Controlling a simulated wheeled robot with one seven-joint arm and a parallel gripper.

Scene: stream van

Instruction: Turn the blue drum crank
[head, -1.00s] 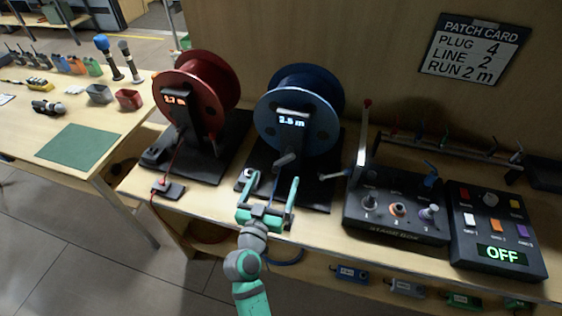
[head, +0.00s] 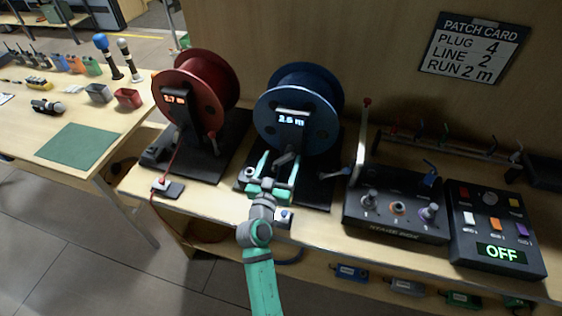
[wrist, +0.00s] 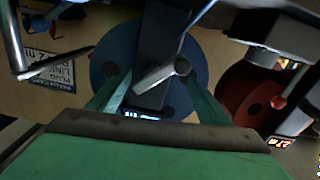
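The blue drum (head: 301,92) stands on a dark base on the bench, with a small lit display (head: 291,118) on its front post. Its grey crank (head: 285,159) sticks out low in front of the post. My gripper (head: 279,163) is at the crank, its two green fingers spread to either side of it. In the wrist view the crank (wrist: 160,75) lies between the fingers, and gaps show on both sides. I cannot tell whether either finger touches it. The blue drum (wrist: 108,62) is behind, partly hidden by the post.
A red drum (head: 205,85) with its own display stands close on the left. A stage box (head: 396,212) with knobs and an upright red-tipped lever (head: 362,135) is close on the right. Beyond it is a switch panel (head: 495,225) reading OFF. A patch card (head: 474,48) hangs on the wall.

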